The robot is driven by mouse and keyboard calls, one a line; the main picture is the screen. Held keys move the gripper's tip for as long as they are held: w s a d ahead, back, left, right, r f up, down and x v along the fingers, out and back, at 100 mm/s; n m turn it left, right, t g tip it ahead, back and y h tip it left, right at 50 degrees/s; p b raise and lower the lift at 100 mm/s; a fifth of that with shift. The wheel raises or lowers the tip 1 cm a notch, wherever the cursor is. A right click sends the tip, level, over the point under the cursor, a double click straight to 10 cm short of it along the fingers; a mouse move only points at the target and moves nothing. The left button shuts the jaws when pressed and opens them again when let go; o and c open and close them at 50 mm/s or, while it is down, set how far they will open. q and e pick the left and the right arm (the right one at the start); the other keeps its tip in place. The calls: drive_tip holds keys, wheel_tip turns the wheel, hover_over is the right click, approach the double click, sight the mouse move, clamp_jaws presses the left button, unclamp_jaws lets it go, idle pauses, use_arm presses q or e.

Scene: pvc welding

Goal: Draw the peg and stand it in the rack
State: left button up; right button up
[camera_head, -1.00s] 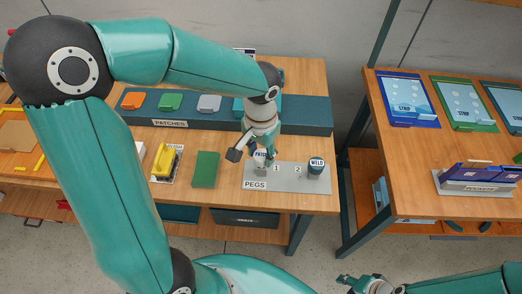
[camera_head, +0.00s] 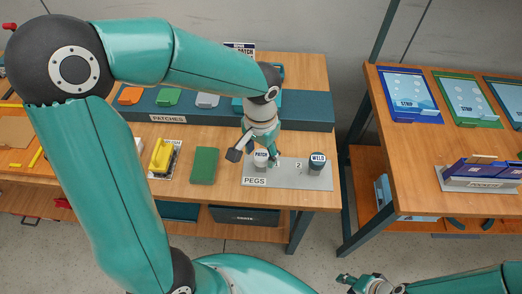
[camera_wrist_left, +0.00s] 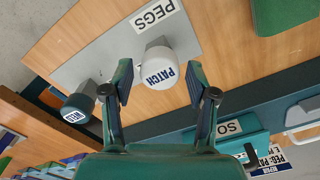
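The white PATCH peg (camera_head: 261,160) stands upright at the left of the grey PEGS rack plate (camera_head: 290,182). The dark WELD peg (camera_head: 317,162) stands at the plate's right end. Spots marked 1 and 2 lie between them; the 1 is hidden. My left gripper (camera_head: 254,154) is open above the PATCH peg. In the left wrist view, its spread fingers (camera_wrist_left: 159,72) are on either side of the PATCH peg (camera_wrist_left: 158,66), with gaps visible. The WELD peg (camera_wrist_left: 80,103) is outside the fingers. My right gripper (camera_head: 356,283) is low at the bottom edge, partly cut off.
A green block (camera_head: 204,166) and a yellow tool (camera_head: 162,157) lie left of the plate. The PATCHES shelf (camera_head: 225,113) runs behind. A second table (camera_head: 395,150) with STRIP trays stands right, across a gap.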

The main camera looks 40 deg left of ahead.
sight(261, 155)
use_arm(q)
drive_tip(key=shift+o, duration=0.4)
drive_tip(key=shift+w+r, duration=0.1)
drive_tip(key=shift+r, duration=0.45)
wheel_tip(261, 155, up, 11)
drive_tip(key=shift+f, duration=0.15)
idle(0.5)
